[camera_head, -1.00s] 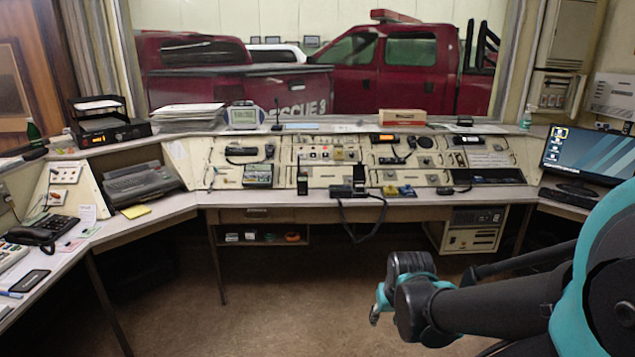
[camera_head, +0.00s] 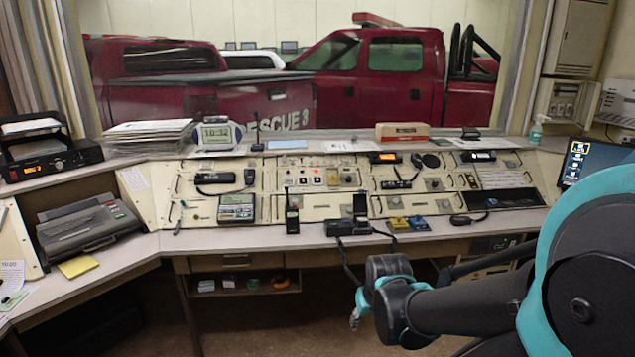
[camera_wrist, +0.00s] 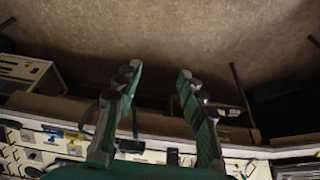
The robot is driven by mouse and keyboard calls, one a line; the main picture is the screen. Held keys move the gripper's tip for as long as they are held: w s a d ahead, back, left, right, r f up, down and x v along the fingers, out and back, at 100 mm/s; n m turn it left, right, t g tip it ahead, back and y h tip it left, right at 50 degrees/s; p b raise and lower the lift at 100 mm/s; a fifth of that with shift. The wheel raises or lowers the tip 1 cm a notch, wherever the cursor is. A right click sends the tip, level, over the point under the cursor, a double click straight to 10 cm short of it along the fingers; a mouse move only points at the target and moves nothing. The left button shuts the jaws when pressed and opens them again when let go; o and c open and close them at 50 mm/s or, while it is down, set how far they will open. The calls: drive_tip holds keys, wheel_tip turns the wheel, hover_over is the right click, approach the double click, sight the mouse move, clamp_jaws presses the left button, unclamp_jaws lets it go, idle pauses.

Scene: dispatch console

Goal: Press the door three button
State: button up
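The console panel (camera_head: 270,202) runs along the desk under the window. My gripper (camera_head: 358,310) hangs in front of and below the desk edge, apart from the panel. In the wrist view my gripper (camera_wrist: 157,74) has its two fingers spread with nothing between them. That view shows floor and part of the console, upside down.
A grey device (camera_head: 237,208) and yellow and blue items (camera_head: 408,223) lie nearby. A monitor (camera_head: 590,165) stands right. The floor before the desk is open.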

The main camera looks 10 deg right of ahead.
drive_tip(key=shift+c, duration=0.4)
clamp_jaws()
